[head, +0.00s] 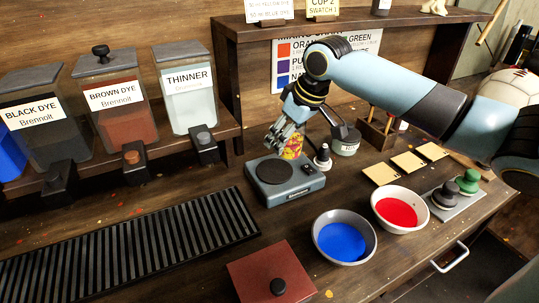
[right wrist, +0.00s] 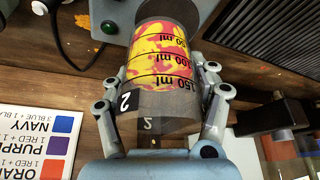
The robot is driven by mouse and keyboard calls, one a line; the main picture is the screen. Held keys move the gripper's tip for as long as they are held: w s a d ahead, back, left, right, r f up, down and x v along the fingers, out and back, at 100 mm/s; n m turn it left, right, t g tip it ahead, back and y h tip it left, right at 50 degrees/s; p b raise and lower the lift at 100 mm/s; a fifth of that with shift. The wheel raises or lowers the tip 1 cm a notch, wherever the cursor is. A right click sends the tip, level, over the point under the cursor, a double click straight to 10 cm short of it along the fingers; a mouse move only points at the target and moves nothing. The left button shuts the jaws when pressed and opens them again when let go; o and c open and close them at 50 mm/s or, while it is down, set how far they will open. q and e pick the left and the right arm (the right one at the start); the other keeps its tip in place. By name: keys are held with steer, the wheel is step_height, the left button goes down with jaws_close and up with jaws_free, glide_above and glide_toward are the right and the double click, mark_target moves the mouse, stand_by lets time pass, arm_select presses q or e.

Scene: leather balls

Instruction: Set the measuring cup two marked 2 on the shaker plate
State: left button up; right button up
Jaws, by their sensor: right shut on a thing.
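The measuring cup marked 2 (head: 292,149) is clear with black ml marks and holds swirled yellow and red liquid. My right gripper (head: 285,137) is shut around its sides. In the right wrist view the cup (right wrist: 160,75) sits between both fingers of the gripper (right wrist: 162,95), with the 2 on its wall. The shaker is a blue-grey box with a round black shaker plate (head: 275,171) on top, and the plate looks empty. In the head view the cup appears at the shaker's back edge; its exact height is unclear. My left gripper is out of view.
Bowls of blue (head: 342,240) and red (head: 398,210) dye stand in front right. A ribbed black grate (head: 130,245) lies left.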

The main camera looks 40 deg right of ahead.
mark_target(265, 164)
steer(key=w, duration=0.1)
steer(key=w+a+f, duration=0.1)
steer(key=w+f, duration=0.1)
steer(key=shift+w+a+f, duration=0.1)
steer(key=shift+w+a, duration=0.15)
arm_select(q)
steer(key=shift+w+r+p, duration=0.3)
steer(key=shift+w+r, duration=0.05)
arm_select(e)
steer(key=shift+f, duration=2.1)
steer(key=o, duration=1.4)
steer(key=shift+o, duration=0.2)
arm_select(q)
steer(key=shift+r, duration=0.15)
arm_select(e)
steer(key=v, duration=1.2)
steer(key=shift+r, duration=0.1)
